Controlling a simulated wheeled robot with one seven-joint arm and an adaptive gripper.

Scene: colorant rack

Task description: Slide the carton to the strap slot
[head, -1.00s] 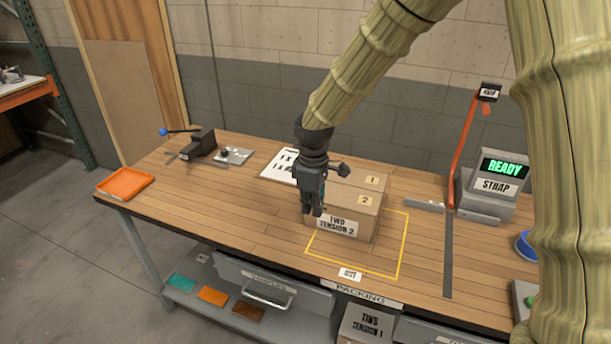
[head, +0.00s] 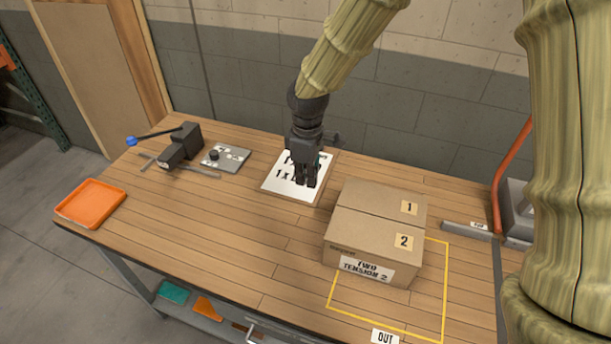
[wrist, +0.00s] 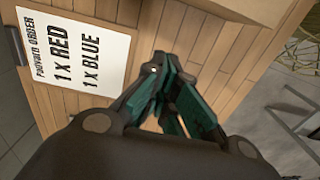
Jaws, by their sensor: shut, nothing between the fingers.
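The carton (head: 345,225) is a closed brown box on the table, with flaps marked 1 and 2 and a front label reading TWO TENSION 2. It stands partly inside the yellow outline marked OUT. Part of it also shows at the top of the wrist view (wrist: 240,8). My gripper (head: 307,184) is shut and empty, to the left of the carton and apart from it, over the white order sheet. Its teal-padded fingers (wrist: 165,75) are together in the wrist view. The strap slot is not clearly visible; a dark strip (head: 499,290) runs across the table at the right.
The order sheet (head: 283,180) lies behind and left of the carton. A grey bar (head: 468,230) lies to its right, near the strap machine (head: 514,205), which my arm partly hides. An orange tray (head: 90,203) and a black clamp-like tool (head: 182,146) are at left.

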